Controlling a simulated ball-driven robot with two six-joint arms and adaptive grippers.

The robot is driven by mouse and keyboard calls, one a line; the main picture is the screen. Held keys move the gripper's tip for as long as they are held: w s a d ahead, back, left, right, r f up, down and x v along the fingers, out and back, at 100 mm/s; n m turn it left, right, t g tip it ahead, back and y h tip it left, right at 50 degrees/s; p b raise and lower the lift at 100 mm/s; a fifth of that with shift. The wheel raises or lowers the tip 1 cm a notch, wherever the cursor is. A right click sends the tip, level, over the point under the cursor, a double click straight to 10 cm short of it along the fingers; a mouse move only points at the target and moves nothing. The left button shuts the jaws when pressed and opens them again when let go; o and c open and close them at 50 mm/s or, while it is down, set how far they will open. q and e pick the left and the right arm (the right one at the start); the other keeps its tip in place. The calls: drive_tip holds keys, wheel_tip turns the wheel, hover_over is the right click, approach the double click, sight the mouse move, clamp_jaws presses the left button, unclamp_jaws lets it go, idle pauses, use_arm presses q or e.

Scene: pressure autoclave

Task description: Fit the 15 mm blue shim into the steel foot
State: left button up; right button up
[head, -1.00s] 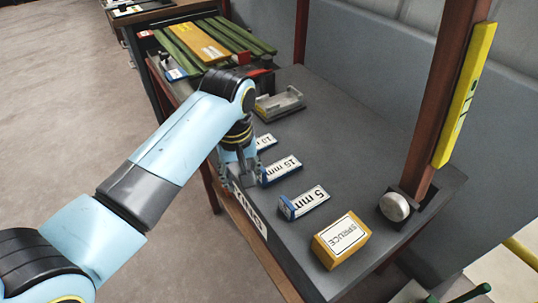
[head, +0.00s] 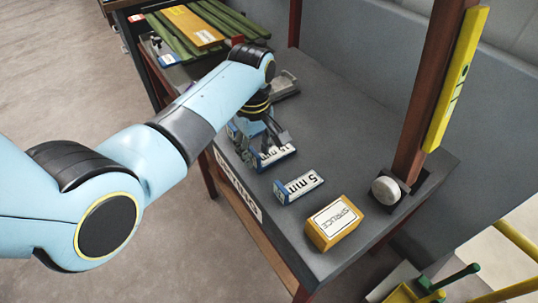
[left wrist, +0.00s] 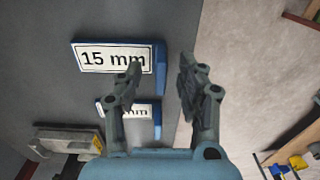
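The 15 mm shim (head: 279,157) is a blue piece with a white label on the grey table. It shows more clearly in the left wrist view (left wrist: 112,58). My left gripper (head: 264,154) is open over the shim; in the left wrist view its fingertips (left wrist: 161,66) appear on either side of the shim's blue end. I cannot tell whether they touch it. The fingers partly cover the shim in the head view. A dark foot (head: 408,196) with a round pale knob stands at the base of the brown post. My right gripper is not in view.
A 5 mm blue shim (head: 300,186) and a yellow SPRUCE block (head: 334,222) lie nearer the front. Another blue shim (left wrist: 128,112) lies beside the 15 mm one. A grey tray-like part (head: 286,84) sits behind. The table's middle right is clear.

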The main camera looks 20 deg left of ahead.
use_arm(q)
wheel_tip(320, 180, down, 2)
drive_tip(key=shift+f, duration=0.25)
clamp_jaws()
drive_tip(key=shift+r, duration=0.1)
